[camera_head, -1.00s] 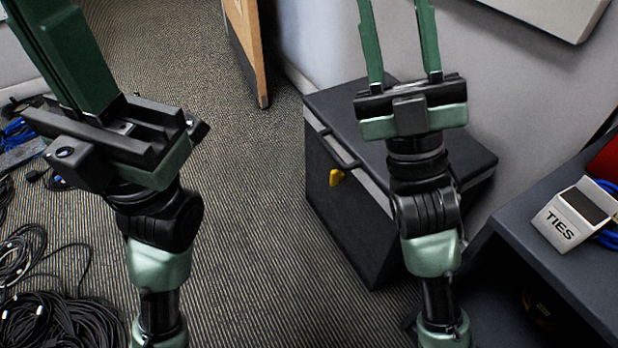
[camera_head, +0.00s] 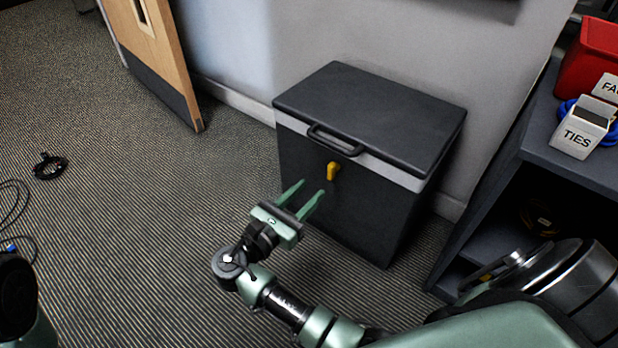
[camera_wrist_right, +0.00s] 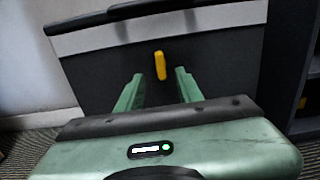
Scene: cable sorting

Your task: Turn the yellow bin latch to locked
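The dark bin (camera_head: 350,195) with a black lid and a grey band stands on the carpet against the wall. Its yellow latch (camera_head: 333,171) is on the front face, just below the lid handle, and hangs roughly upright. My right gripper (camera_head: 307,190) is open and empty in front of the bin, a little below and left of the latch. In the right wrist view the latch (camera_wrist_right: 160,65) shows beyond and between the two open green fingers (camera_wrist_right: 158,85), apart from them. My left gripper is out of the head view; only a dark arm part shows at the lower left.
A dark shelf unit (camera_head: 540,145) stands to the right, with a white TIES box (camera_head: 583,130) and a red box (camera_head: 592,62) on it. A wooden door (camera_head: 160,55) is at the back left. Carpet left of the bin is mostly clear, with some cables.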

